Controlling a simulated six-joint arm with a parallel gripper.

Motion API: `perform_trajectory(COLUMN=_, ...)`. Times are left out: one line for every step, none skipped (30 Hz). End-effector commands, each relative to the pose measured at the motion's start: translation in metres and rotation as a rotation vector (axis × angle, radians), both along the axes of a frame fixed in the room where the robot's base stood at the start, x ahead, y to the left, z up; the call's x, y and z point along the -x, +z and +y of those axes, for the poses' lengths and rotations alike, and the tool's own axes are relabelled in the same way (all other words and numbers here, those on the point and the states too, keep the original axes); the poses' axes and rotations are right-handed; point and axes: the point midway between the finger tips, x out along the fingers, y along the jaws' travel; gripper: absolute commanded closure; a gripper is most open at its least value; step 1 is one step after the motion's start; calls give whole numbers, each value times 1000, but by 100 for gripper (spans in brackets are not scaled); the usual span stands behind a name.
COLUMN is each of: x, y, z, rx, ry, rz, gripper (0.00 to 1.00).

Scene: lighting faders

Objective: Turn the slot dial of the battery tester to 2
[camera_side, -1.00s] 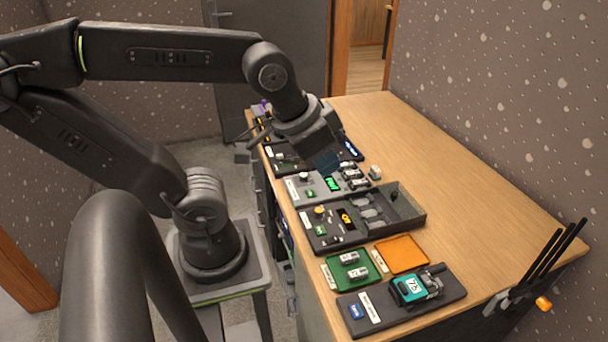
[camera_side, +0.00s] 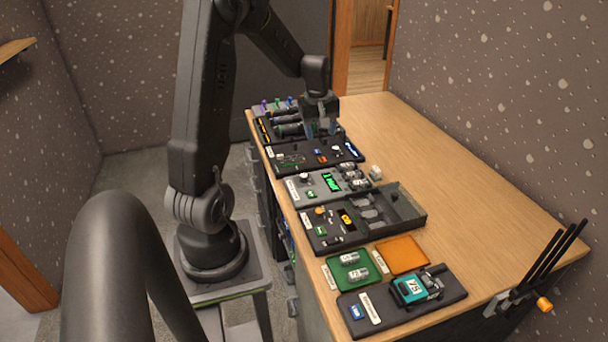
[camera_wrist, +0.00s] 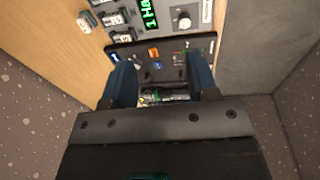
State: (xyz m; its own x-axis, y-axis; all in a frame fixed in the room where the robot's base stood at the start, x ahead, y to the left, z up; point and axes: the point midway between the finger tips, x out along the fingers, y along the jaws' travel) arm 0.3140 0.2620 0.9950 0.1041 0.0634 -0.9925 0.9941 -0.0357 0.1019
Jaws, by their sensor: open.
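A grey panel with a green-lit display (camera_side: 331,182) and a small round dial (camera_side: 304,177) looks like the battery tester. Several cells (camera_side: 352,178) sit at its right. In the wrist view the display (camera_wrist: 149,14) is cut off by the top edge and begins "1 Ha". The pale dial (camera_wrist: 183,20) stands beside it; its pointer is too small to read. My gripper (camera_side: 322,130) is open and empty, over the black panel beyond the tester. In the wrist view its two blue fingers (camera_wrist: 160,85) are apart, well short of the dial.
The black panel (camera_wrist: 185,45) has small orange and blue parts. Dark cylinders (camera_side: 286,120) lie beyond it. Nearer are a black compartment box (camera_side: 405,210), a green tray (camera_side: 341,272) with cells, an orange tray (camera_side: 402,254) and a teal device (camera_side: 414,289).

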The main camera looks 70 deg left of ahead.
Motion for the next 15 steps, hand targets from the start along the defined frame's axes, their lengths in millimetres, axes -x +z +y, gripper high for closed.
perform_trajectory(x=8, y=-17, z=21, rx=23, ry=82, rz=13, gripper=46)
perform_trajectory(x=12, y=-24, z=30, rx=33, ry=123, rz=18, gripper=46)
perform_trajectory(x=16, y=-33, z=40, rx=44, ry=171, rz=23, gripper=46)
perform_trajectory(x=20, y=-39, z=47, rx=52, ry=202, rz=26, gripper=46)
perform_trajectory(x=23, y=-44, z=52, rx=58, ry=228, rz=29, gripper=46)
perform_trajectory(x=26, y=-48, z=58, rx=63, ry=254, rz=31, gripper=46)
perform_trajectory(x=27, y=-51, z=61, rx=67, ry=269, rz=32, gripper=46)
perform_trajectory(x=29, y=-54, z=64, rx=70, ry=282, rz=33, gripper=46)
perform_trajectory(x=30, y=-56, z=66, rx=72, ry=292, rz=35, gripper=46)
perform_trajectory(x=31, y=-58, z=67, rx=72, ry=296, rz=34, gripper=46)
perform_trajectory(x=31, y=-61, z=67, rx=74, ry=298, rz=35, gripper=46)
perform_trajectory(x=30, y=-64, z=67, rx=74, ry=298, rz=35, gripper=46)
perform_trajectory(x=30, y=-67, z=67, rx=74, ry=297, rz=36, gripper=46)
perform_trajectory(x=30, y=-70, z=66, rx=74, ry=297, rz=36, gripper=46)
perform_trajectory(x=30, y=-77, z=66, rx=75, ry=296, rz=37, gripper=46)
